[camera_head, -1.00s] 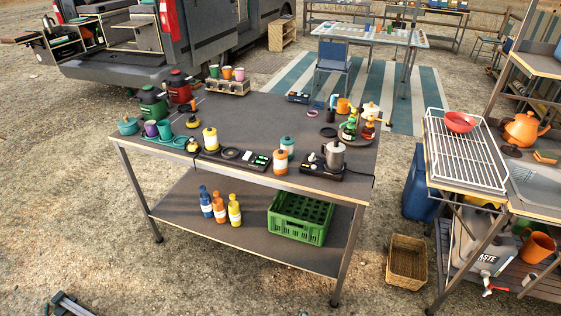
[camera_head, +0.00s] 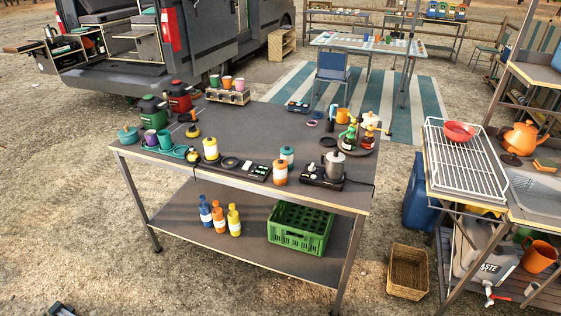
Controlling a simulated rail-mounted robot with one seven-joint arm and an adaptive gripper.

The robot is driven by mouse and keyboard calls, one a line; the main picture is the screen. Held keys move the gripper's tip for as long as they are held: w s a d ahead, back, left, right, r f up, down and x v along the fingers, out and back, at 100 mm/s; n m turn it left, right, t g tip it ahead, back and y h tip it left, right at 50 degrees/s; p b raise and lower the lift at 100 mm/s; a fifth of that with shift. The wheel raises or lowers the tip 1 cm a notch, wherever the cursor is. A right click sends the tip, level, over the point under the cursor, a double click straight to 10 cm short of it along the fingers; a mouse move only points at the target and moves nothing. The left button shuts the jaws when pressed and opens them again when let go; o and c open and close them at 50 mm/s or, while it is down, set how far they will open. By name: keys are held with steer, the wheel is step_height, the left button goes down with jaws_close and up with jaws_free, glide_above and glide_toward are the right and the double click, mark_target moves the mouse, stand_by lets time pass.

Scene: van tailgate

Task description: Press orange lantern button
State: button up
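A small orange-and-white canister, which looks like the orange lantern (camera_head: 280,172), stands upright on the grey work table (camera_head: 230,122) near its front edge. Similar upright canisters stand near it: a teal one (camera_head: 287,155) just behind and a yellow one (camera_head: 210,149) to the left. The orange one's button is too small to make out. My gripper is not recognisable in the view, so nothing of mine shows near the lantern.
A black stove with a steel pot (camera_head: 334,166) is right of the lantern; a dark panel (camera_head: 247,170) is left. Bottles (camera_head: 219,217) and a green crate (camera_head: 301,230) fill the lower shelf. A dish rack (camera_head: 464,174) stands right. Ground before the table is mostly clear.

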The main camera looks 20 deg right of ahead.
jaws_close()
stand_by(1.4)
